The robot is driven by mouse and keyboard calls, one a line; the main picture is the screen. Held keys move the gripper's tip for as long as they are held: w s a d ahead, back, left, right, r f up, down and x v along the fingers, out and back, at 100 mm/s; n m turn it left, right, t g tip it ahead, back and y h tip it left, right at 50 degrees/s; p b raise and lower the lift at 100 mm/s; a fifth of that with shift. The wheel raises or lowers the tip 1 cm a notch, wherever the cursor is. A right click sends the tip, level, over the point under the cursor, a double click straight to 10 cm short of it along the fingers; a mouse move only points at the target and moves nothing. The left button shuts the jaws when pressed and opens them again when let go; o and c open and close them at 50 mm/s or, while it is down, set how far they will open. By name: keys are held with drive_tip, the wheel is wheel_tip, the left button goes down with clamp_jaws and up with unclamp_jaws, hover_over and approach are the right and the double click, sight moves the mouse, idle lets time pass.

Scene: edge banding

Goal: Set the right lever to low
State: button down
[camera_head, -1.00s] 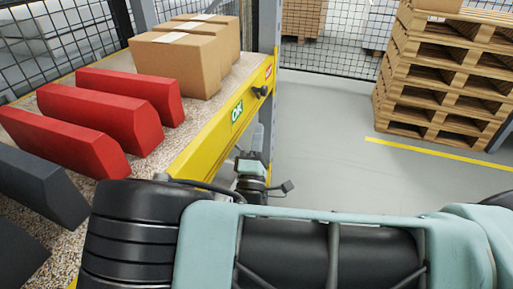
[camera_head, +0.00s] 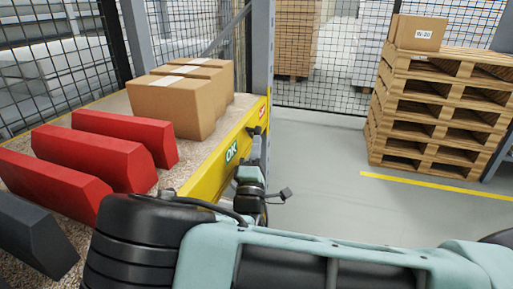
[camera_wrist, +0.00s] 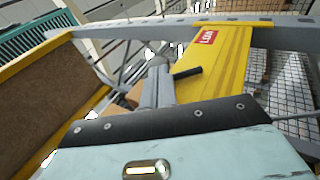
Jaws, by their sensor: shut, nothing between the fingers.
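The lever is a short black handle (camera_wrist: 187,72) on the yellow side panel (camera_wrist: 222,62), beside a red label (camera_wrist: 207,37) that appears to read LOW. In the head view the lever (camera_head: 254,131) shows as a small dark shape near the panel's far end, below the red label (camera_head: 262,111). My arm hides the near part of the panel.
Red blocks (camera_head: 95,158), dark grey blocks (camera_head: 32,235) and cardboard boxes (camera_head: 175,104) rest on the speckled surface at the left. Stacked pallets (camera_head: 438,112) with a box on top stand at the right. Grey floor (camera_head: 330,185) between them is clear.

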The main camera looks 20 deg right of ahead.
sight(259, 129)
drive_tip(key=r+g+p, duration=0.1)
drive_tip(key=p, duration=0.2)
drive_tip(key=r+g+y+p, duration=0.1)
drive_tip(key=r+g+p, duration=0.1)
drive_tip(key=p, duration=0.2)
drive_tip(key=w+d+r+m+g+p, duration=0.1)
drive_tip(key=p, duration=0.2)
drive_tip(key=shift+w+r+g+p, duration=0.1)
drive_tip(key=shift+r+g+p, duration=0.15)
drive_tip(key=shift+g+p, duration=0.1)
drive_tip(key=w+d+r+m+g+y+p, duration=0.1)
drive_tip(key=w+d+g+y+p, duration=0.3)
drive_tip(key=g+p, duration=0.5)
drive_tip(key=shift+w+d+r+m+y+p, duration=0.3)
drive_tip(key=shift+w+y+p, duration=0.8)
drive_tip(key=shift+p, duration=2.9)
drive_tip(key=shift+w, duration=0.15)
